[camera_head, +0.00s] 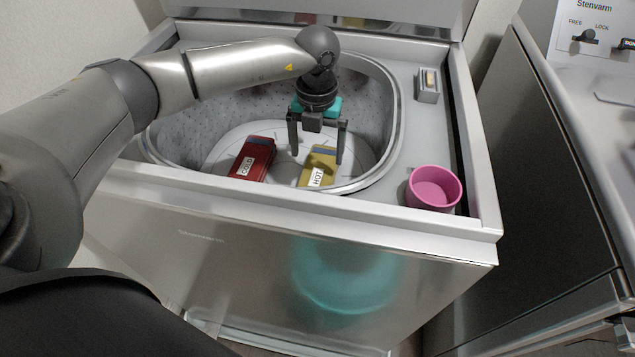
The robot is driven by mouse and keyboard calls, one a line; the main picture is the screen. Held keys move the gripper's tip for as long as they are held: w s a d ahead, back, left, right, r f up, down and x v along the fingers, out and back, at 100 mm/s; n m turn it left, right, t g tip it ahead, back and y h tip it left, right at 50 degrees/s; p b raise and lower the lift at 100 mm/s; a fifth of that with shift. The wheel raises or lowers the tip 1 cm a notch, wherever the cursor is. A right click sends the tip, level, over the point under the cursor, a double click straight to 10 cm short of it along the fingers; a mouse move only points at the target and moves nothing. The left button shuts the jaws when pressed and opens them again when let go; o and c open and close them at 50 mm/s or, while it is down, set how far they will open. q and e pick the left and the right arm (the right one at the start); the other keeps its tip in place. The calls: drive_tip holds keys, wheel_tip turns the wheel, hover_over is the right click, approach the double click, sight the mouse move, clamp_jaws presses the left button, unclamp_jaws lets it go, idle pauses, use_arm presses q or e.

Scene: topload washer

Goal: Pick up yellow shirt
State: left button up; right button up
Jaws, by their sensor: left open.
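The yellow shirt (318,169) is a folded yellow block with a white "HOT" label. It lies inside the drum of the top-load washer (210,237), near the front of the opening. My left gripper (316,156) is open and points down into the drum, over the yellow shirt. Its two dark fingers are apart, and the yellow shirt shows between and below them. I cannot tell whether the fingers touch it. The right gripper does not show.
A red folded block (254,158) labelled "COLD" lies in the drum left of the yellow shirt. The drum rim (392,160) surrounds both. A pink cup (433,188) stands on the washer's top at right. A small dispenser (427,85) sits behind it. Another appliance (545,190) stands at right.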

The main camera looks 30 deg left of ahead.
sight(317, 173)
use_arm(q)
drive_tip(key=shift+d+f+b, duration=0.1)
drive_tip(key=shift+f+b, duration=0.5)
drive_tip(key=shift+f, duration=1)
drive_tip(key=shift+f+b, duration=0.65)
drive_tip(key=shift+f, duration=1)
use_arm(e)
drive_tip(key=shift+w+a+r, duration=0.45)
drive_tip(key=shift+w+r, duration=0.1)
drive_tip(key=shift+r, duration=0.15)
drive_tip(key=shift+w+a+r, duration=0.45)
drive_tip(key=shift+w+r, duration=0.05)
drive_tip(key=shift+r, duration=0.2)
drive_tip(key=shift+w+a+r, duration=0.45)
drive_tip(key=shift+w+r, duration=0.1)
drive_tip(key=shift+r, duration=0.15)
use_arm(q)
drive_tip(key=shift+c, duration=0.2)
drive_tip(key=c, duration=1.4)
drive_tip(key=shift+r, duration=0.1)
drive_tip(key=shift+r, duration=0.15)
